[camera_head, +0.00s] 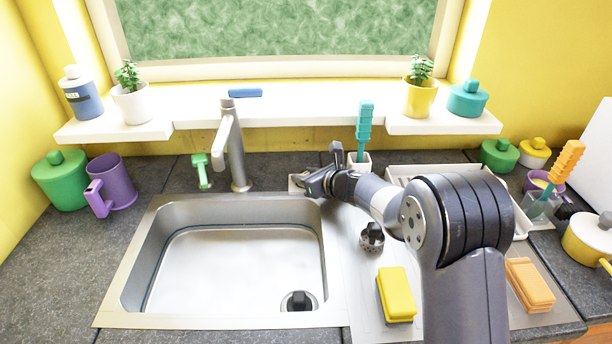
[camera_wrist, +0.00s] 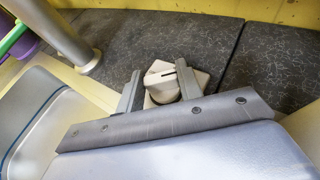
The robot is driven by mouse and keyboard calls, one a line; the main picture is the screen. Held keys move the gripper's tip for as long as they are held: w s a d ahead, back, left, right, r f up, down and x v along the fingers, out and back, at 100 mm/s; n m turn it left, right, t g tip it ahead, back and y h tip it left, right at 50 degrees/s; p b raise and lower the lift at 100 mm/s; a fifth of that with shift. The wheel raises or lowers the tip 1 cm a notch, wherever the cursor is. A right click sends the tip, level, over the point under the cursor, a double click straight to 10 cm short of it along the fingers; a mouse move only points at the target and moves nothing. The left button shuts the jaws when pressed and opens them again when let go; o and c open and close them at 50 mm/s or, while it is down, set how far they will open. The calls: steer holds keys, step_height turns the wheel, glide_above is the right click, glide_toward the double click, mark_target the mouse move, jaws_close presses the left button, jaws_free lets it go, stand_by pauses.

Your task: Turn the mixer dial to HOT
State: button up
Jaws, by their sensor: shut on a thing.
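The mixer dial (camera_wrist: 162,80) is an off-white knob with a dark mark on its top, on a pale square base. In the wrist view it sits between the two grey fingers of my gripper (camera_wrist: 158,86), which is shut on it. In the head view my gripper (camera_head: 308,183) is at the back right corner of the sink and covers most of the dial; only an edge of its pale base shows. No HOT lettering is readable. The grey tap (camera_head: 233,150) stands upright left of my gripper, apart from it.
The steel sink (camera_head: 150,235) lies in front of the tap. A green brush (camera_head: 202,170) stands left of the tap. A teal brush (camera_head: 364,130) stands in a holder just behind my arm. A yellow sponge (camera_head: 397,294) and dark strainer (camera_head: 372,237) lie on the right drainer.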

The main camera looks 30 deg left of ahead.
steer(key=c, duration=0.3)
steer(key=shift+f, duration=0.1)
steer(key=shift+c, duration=0.2)
steer(key=shift+b, duration=0.7)
steer(key=shift+s+f+m+t+b, duration=0.1)
steer(key=shift+m+t+b, duration=0.3)
steer(key=shift+b, duration=0.1)
steer(key=shift+m+t+h+b, duration=0.3)
steer(key=shift+h+b, duration=0.1)
steer(key=shift+b, duration=0.1)
steer(key=shift+r, duration=0.2)
steer(key=o, duration=1)
